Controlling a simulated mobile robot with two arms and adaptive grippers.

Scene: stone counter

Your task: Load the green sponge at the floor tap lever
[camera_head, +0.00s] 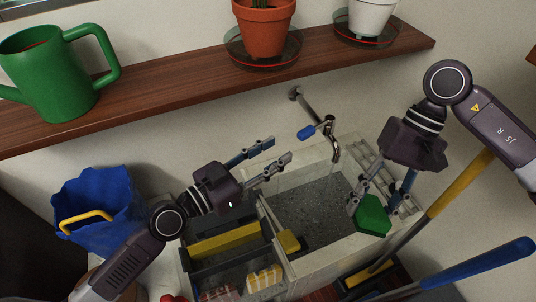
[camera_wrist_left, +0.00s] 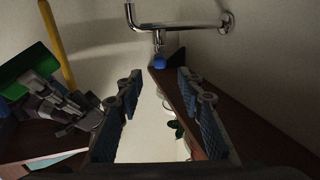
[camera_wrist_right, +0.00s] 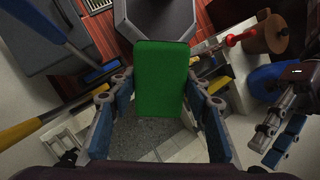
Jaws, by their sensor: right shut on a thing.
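The green sponge (camera_head: 374,214) is held by my right gripper (camera_head: 377,200), above the right part of the sink (camera_head: 320,253). In the right wrist view the sponge (camera_wrist_right: 160,85) sits between the two fingers. The chrome tap (camera_head: 331,128) comes out of the wall, with its spout over the basin and its blue lever (camera_head: 306,132) pointing left. My left gripper (camera_head: 281,150) is open and empty, left of the lever. In the left wrist view the blue lever (camera_wrist_left: 159,62) appears between the open fingers, apart from them.
A wooden shelf (camera_head: 190,83) above the sink bears a green watering can (camera_head: 48,78) and potted plants. A blue bucket (camera_head: 98,215) stands at left. A dark caddy (camera_head: 220,262) and a yellow sponge (camera_head: 289,241) are at the sink's left. Yellow and blue handles rise at right.

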